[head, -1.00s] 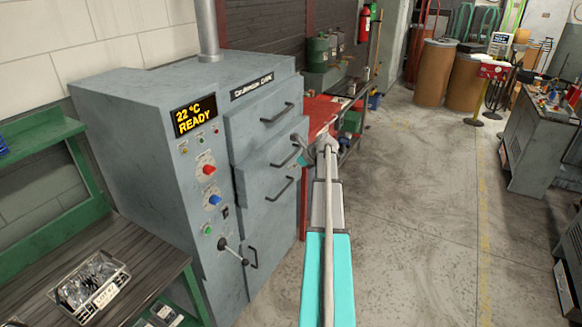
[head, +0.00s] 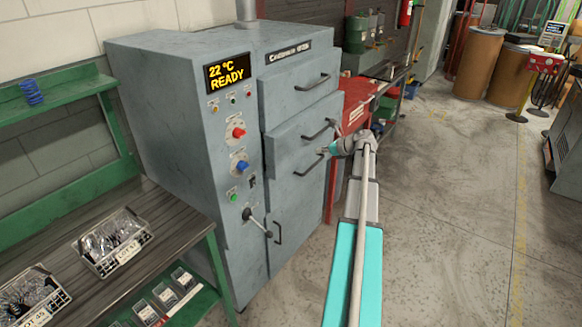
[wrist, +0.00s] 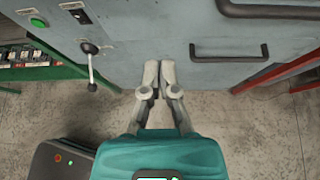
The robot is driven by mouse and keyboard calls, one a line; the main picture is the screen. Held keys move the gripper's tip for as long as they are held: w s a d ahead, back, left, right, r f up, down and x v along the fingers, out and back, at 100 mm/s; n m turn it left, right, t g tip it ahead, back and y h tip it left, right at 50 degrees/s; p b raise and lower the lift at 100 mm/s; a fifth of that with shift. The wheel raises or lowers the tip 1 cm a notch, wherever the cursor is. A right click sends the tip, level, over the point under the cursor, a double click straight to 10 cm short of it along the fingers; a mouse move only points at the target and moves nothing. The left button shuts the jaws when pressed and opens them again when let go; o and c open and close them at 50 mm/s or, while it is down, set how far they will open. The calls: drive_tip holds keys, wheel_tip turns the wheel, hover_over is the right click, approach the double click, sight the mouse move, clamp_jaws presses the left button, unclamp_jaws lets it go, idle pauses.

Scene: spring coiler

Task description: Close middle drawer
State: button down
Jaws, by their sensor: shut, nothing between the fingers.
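The grey oven cabinet (head: 180,130) stands at the left centre in the head view. Its middle drawer (head: 290,141) appears to jut a little out from the face, with a dark bar handle (head: 318,131). Another handle (head: 308,167) is below it. In the wrist view a near handle (wrist: 270,11) is at top right and a smaller one (wrist: 230,52) below it. My gripper (wrist: 158,68) is shut and empty, pointing at the grey front, left of both handles. In the head view my wrist partly hides the drawers' right side; contact cannot be told.
A top drawer (head: 300,80) and a lower door (head: 290,235) share the front. A lever (head: 254,219) sticks out beside the door. A workbench with trays (head: 112,240) stands left. A red cabinet (head: 357,105) is behind.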

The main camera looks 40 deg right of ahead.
sight(286, 155)
drive_tip(key=s+a+f+t+y+b, duration=0.1)
drive_tip(key=s+a+f+t+b, duration=0.2)
drive_tip(key=b, duration=0.9)
drive_tip(key=shift+s+a+f+t, duration=0.15)
drive_tip(key=shift+s+f+t, duration=0.35)
drive_tip(key=shift+f+t, duration=0.65)
drive_tip(key=shift+r, duration=0.2)
drive_tip(key=x, duration=1.4)
drive_tip(key=shift+r, duration=0.2)
